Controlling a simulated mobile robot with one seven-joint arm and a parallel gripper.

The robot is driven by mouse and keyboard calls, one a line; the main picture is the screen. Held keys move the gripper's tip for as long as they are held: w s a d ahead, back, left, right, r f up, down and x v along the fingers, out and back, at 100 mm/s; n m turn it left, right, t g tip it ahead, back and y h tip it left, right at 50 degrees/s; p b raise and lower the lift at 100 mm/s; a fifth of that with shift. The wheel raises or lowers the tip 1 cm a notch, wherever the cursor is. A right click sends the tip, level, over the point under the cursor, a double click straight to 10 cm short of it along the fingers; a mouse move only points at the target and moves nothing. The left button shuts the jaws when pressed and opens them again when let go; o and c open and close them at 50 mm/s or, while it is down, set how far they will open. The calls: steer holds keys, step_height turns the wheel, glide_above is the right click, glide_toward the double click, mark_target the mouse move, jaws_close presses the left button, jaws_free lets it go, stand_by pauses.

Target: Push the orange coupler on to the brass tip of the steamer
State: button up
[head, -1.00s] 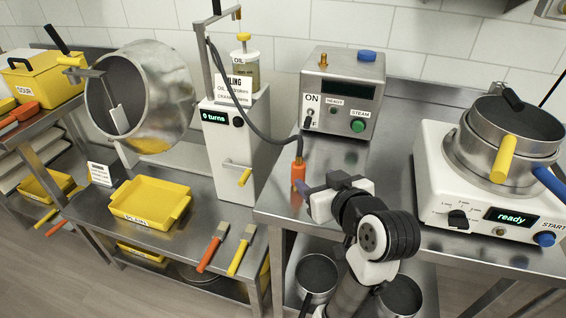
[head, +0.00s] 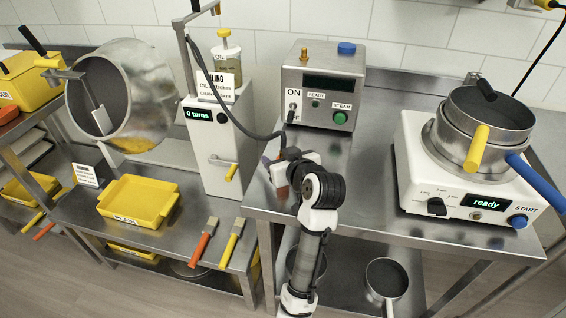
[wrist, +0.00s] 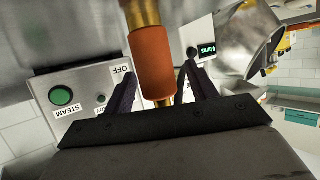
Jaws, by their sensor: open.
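The orange coupler (head: 280,179) is on the end of the dark hose, low in front of the steamer, partly hidden by my gripper in the head view. My gripper (head: 272,167) is at the coupler. In the wrist view the coupler (wrist: 152,62) is between the two dark fingers of my open gripper (wrist: 160,73), with brass showing at both its ends. I cannot tell whether a finger touches it. The steamer (head: 293,78) is a grey metal box with an ON/OFF switch and green STEAM button. Its brass tip (head: 304,54) stands bare on top, beside a blue cap.
The white oil machine (head: 222,150) and its post stand left of the hose. A white cooker (head: 415,165) with stacked pans is at the right. A yellow tray (head: 112,208) sits on the lower bench. The steel top between steamer and cooker is clear.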

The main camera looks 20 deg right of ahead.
steer(key=shift+w+f, duration=0.1)
steer(key=shift+w, duration=0.15)
steer(key=c, duration=1.1)
step_height(320, 180, up, 20)
steer(key=shift+r+b, duration=0.1)
steer(key=shift+b, duration=0.6)
steer(key=o, duration=0.3)
jaws_close()
